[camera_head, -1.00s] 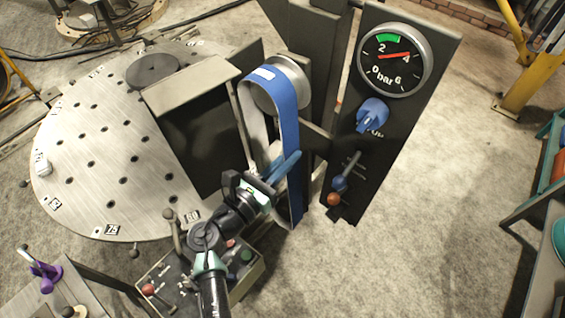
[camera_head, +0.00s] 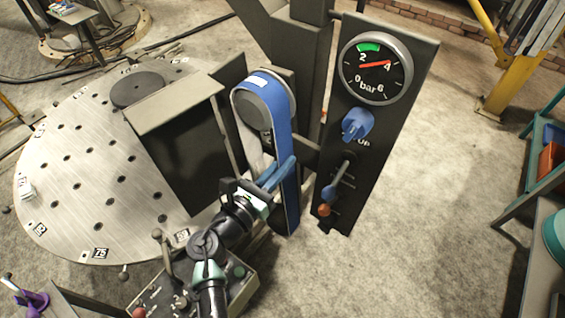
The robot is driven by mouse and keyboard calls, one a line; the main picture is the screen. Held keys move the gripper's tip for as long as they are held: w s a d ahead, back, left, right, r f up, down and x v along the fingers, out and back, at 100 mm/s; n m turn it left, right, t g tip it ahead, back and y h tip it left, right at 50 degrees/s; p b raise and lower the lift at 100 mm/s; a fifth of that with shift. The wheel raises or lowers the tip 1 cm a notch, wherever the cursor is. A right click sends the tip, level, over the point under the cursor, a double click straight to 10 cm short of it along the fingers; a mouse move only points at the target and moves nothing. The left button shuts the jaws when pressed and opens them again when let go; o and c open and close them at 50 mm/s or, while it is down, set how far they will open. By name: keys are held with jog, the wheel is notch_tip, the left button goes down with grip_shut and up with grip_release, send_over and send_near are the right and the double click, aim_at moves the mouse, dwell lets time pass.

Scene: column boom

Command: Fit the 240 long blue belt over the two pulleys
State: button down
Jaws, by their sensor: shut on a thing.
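The blue belt (camera_head: 285,140) is a long loop with a pale inner face and a white label near its top. Its top is at the upper pulley (camera_head: 251,111), whose grey face shows through the loop. I cannot tell whether the belt is fully seated on it. The belt's right run hangs down past my gripper to its lower end. The lower pulley is hidden behind my gripper and arm. My gripper (camera_head: 277,174), with blue fingers, is shut on the belt partway down the loop.
A dark box (camera_head: 181,150) and a round perforated table (camera_head: 75,190) are on the left. A control box (camera_head: 240,285) lies below my arm.

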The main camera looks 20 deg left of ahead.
dwell(0.4)
jog(key=c, duration=0.6)
grip_release()
jog(key=shift+s, duration=0.1)
jog(key=p+v, duration=0.3)
jog(key=v, duration=0.3)
jog(key=shift+s+a, duration=0.15)
jog(key=shift+s, duration=0.25)
dwell(0.5)
